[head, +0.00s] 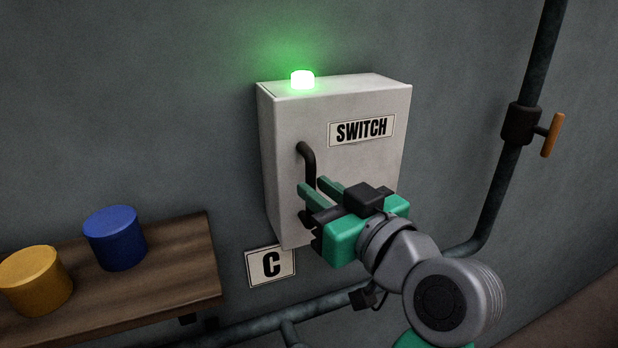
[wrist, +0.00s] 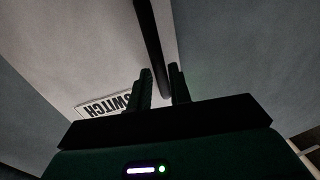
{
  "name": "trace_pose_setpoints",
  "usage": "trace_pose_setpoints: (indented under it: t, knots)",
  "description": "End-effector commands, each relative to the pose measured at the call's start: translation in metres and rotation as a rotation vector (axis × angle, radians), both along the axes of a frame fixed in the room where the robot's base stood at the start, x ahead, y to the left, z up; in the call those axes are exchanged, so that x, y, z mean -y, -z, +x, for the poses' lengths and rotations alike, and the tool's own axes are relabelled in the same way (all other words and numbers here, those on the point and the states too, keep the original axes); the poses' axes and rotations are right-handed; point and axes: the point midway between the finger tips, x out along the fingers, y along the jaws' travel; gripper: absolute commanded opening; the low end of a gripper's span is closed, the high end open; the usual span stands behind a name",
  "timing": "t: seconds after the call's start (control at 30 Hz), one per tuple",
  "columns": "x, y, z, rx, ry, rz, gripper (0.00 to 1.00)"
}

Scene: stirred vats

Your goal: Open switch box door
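The pale grey switch box (head: 345,165) hangs on the wall, with a SWITCH label (head: 361,130) on its front. Its door looks shut. A dark bar handle (head: 308,160) runs down the left side of the door, its lower part hidden behind my fingers. My gripper (head: 312,190) is at the handle, its two green fingers apart. In the wrist view the handle (wrist: 152,45) runs down between the two fingers (wrist: 162,85), with a narrow gap at the right finger. I see no firm grip on it.
A green lamp (head: 302,79) glows on top of the box. A wooden shelf (head: 180,270) with a blue cylinder (head: 115,238) and a yellow cylinder (head: 36,280) stands at lower left. A pipe with an orange-handled valve (head: 551,135) runs at right.

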Motion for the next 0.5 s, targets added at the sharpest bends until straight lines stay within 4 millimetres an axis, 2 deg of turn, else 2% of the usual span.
trace_pose_setpoints:
  t: [0.2, 0.47, 0.5]
  knots:
    - [-0.014, -0.001, 0.020, 0.000, -0.001, 0.000, 0.20]
    - [-0.015, 0.000, 0.022, 0.001, 0.001, 0.001, 0.20]
    - [-0.015, 0.000, 0.022, 0.001, 0.001, 0.001, 0.14]
